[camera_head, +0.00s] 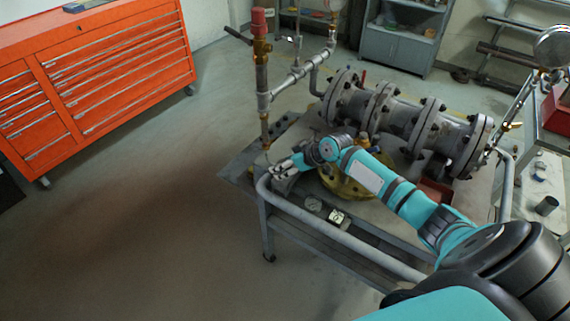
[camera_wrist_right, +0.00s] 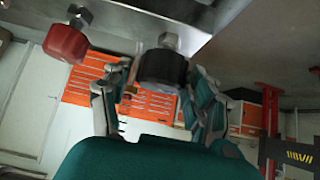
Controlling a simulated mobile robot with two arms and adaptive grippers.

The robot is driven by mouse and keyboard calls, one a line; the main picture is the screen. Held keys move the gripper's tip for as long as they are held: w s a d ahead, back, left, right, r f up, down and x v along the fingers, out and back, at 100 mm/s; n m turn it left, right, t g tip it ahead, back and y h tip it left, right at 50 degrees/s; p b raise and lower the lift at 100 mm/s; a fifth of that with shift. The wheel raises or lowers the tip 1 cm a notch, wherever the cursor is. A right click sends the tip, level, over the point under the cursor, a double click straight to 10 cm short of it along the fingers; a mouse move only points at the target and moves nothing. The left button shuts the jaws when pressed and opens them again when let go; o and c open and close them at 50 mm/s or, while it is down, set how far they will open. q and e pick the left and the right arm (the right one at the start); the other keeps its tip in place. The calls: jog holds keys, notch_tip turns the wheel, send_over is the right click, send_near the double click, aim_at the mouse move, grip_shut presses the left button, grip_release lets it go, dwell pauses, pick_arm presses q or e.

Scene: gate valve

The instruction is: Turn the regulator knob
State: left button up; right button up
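My right gripper (camera_head: 284,169) reaches from the right to the near left corner of the valve table. In the right wrist view, its two fingers (camera_wrist_right: 160,85) are spread apart with a black round knob (camera_wrist_right: 163,68) between their tips. A gap shows left of this knob; the right fingertip lies close to its edge, and I cannot tell whether they touch. A red knob (camera_wrist_right: 66,43) is left of the fingers. Both knobs sit on short metal stems at a grey metal edge. Neither knob is discernible in the head view. My left gripper is not in view.
The metal table (camera_head: 237,172) carries a grey flanged pipe assembly (camera_head: 408,122) and a vertical pipe with a red cap (camera_head: 258,22). A curved rail (camera_head: 335,232) runs along its near edge, with two small gauges (camera_head: 338,216) beside it. Floor left is clear before an orange cabinet (camera_head: 120,70).

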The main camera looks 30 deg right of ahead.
jog(key=shift+o, duration=0.5)
jog(key=v, duration=1.2)
